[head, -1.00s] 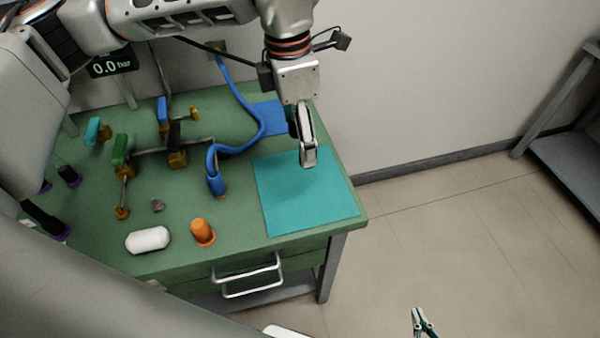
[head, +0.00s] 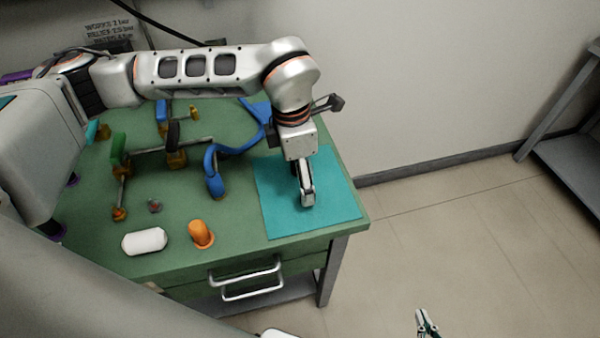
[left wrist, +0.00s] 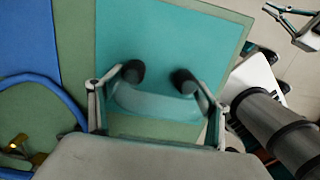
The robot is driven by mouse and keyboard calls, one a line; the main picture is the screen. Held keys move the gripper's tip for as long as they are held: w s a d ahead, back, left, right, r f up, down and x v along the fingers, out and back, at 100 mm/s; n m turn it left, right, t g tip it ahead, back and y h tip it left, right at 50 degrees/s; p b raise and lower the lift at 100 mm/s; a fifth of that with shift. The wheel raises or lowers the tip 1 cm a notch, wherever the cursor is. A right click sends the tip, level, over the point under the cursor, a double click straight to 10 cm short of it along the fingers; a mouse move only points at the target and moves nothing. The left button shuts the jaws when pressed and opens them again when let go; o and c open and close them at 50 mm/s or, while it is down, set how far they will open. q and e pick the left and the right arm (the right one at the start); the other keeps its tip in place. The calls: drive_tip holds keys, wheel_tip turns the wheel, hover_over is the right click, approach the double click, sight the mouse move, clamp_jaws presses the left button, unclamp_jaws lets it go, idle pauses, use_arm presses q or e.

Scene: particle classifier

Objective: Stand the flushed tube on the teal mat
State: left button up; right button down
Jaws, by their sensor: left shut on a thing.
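The teal mat (head: 335,200) lies flat at the right end of the green bench. My left gripper (head: 308,203) points down over the middle of the mat. In the left wrist view its black pads (left wrist: 158,77) are closed on a clear, see-through tube (left wrist: 155,103), with the mat (left wrist: 215,30) showing behind it. The tube cannot be made out in the head view, and whether it touches the mat cannot be told. My right gripper (head: 426,324) is at the bottom edge, away from the bench, with its fingers apart and empty.
A blue hose (head: 214,178) and pipework with a green handle (head: 118,148) stand left of the mat. A white capsule-shaped thing (head: 145,241) and an orange stopper-like piece (head: 201,234) lie near the front edge. A blue mat (head: 262,112) is behind. The teal mat looks otherwise clear.

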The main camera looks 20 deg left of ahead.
use_arm(q)
drive_tip(key=o, duration=1.3)
drive_tip(key=shift+f, duration=0.1)
drive_tip(key=shift+c, duration=0.2)
wheel_tip(320, 180, up, 12)
drive_tip(key=p, duration=0.1)
drive_tip(key=shift+s+a+r, duration=0.2)
drive_tip(key=shift+s+a, duration=0.1)
drive_tip(key=shift+a, duration=0.1)
drive_tip(key=shift+f, duration=0.1)
